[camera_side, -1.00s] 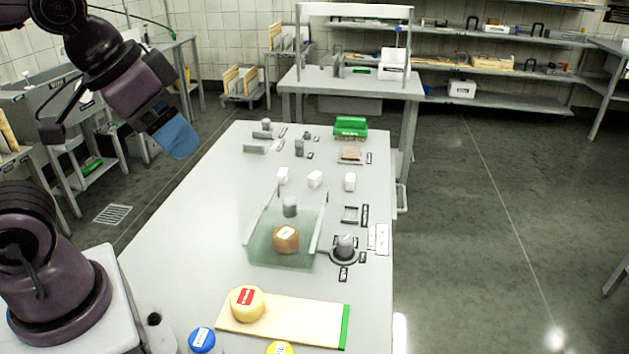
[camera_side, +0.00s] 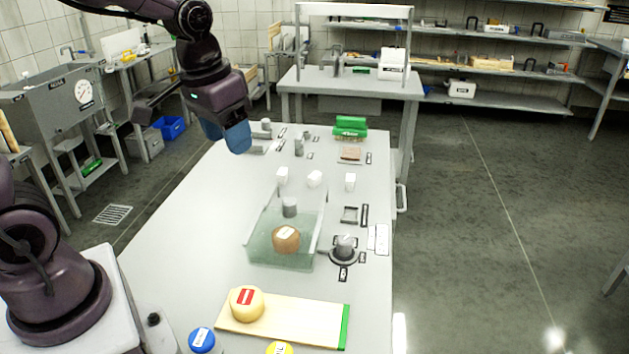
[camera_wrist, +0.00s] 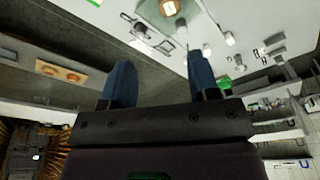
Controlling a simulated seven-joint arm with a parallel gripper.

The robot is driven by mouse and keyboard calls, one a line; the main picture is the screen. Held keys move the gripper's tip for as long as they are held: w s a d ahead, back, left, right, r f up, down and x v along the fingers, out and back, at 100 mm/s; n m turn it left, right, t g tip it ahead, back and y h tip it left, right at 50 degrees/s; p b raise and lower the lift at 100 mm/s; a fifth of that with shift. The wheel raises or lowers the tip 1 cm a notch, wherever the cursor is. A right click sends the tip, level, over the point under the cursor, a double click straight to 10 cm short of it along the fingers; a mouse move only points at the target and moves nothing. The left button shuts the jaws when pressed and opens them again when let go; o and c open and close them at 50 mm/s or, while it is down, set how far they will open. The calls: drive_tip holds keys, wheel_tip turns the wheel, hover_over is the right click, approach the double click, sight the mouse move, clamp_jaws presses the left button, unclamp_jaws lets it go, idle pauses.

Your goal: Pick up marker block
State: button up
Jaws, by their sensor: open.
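My gripper (camera_side: 226,134) has blue fingers and hangs high over the far left part of the table. In the wrist view its two fingers (camera_wrist: 161,82) stand wide apart with nothing between them. Three small white blocks stand in a row across the middle of the table: a left one (camera_side: 283,174), a middle one (camera_side: 315,179) and a right one (camera_side: 350,181). I cannot tell which thing is the marker block. A small grey block (camera_side: 299,148) and a long grey block (camera_side: 257,150) are near the far end, close to my gripper in the picture.
A clear greenish tray (camera_side: 258,252) holds a brown cheese wheel (camera_side: 285,240). A yellow cheese wheel (camera_side: 247,303) sits on a wooden board (camera_side: 300,322). A green-topped object (camera_side: 350,126) stands at the far right of the table (camera_side: 190,240), whose left side is bare.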

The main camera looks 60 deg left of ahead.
drive_tip(key=w+a+f+n, duration=0.1)
drive_tip(key=w+a+f, duration=0.5)
drive_tip(key=w, duration=0.3)
drive_tip(key=n+t+y, duration=0.1)
drive_tip(key=n+t, duration=0.1)
approach(313, 176)
drive_tip(key=shift+m, duration=0.3)
drive_tip(key=x, duration=0.4)
drive_tip(key=shift+s+f, duration=0.2)
drive_tip(key=shift+f, duration=0.05)
drive_tip(key=shift+w+x, duration=0.15)
drive_tip(key=shift+x, duration=1.15)
drive_tip(key=shift+w+x, duration=0.15)
drive_tip(key=shift+x, duration=1.15)
drive_tip(key=shift+a+r, duration=0.1)
drive_tip(key=shift+r, duration=0.05)
drive_tip(key=shift+c, duration=0.4)
drive_tip(key=c, duration=0.9)
